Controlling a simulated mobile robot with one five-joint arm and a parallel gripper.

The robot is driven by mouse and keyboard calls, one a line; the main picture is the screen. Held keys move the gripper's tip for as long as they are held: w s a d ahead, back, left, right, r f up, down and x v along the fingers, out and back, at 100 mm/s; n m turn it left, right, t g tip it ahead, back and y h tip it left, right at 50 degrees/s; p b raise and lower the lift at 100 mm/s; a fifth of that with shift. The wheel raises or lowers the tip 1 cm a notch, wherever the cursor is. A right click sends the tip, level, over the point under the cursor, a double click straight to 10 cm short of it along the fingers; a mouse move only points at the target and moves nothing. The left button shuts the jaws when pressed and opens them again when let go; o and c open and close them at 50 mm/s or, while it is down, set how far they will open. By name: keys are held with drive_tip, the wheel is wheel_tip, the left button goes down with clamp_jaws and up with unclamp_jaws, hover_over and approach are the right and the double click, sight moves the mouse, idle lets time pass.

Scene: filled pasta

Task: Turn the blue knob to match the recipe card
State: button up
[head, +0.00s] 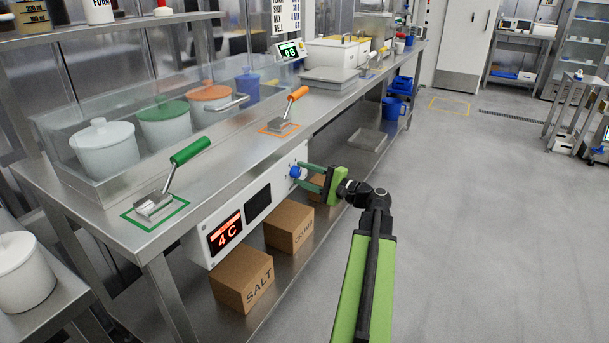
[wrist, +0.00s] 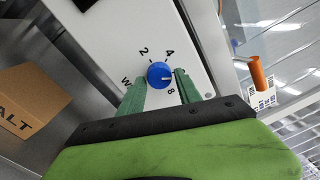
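The blue knob (head: 296,171) sits on a white panel (head: 262,190) on the front of the steel counter. In the wrist view the blue knob (wrist: 159,75) has a white pointer mark facing right. Marks W, 2, 4 and 8 show around it; part of the dial is hidden by a finger. My gripper (head: 312,178) is at the knob, its green fingers either side with visible gaps. A red display (head: 226,232) on the panel reads 4 C. A posted sheet (head: 286,16), perhaps the recipe card, is cut off at the top; its words are too small to read surely.
Green (head: 191,151) and orange (head: 298,93) lever handles stand on the counter. A scale with a green display (head: 291,50) is farther back. Cardboard boxes, one marked SALT (head: 243,278), stand on the shelf below the panel. The floor to the right (head: 480,210) is clear.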

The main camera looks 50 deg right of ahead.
drive_tip(key=shift+o, duration=1)
drive_tip(key=v, duration=1.7)
drive_tip(key=shift+s+b, duration=0.2)
drive_tip(key=shift+b, duration=0.2)
drive_tip(key=shift+d+f, duration=0.1)
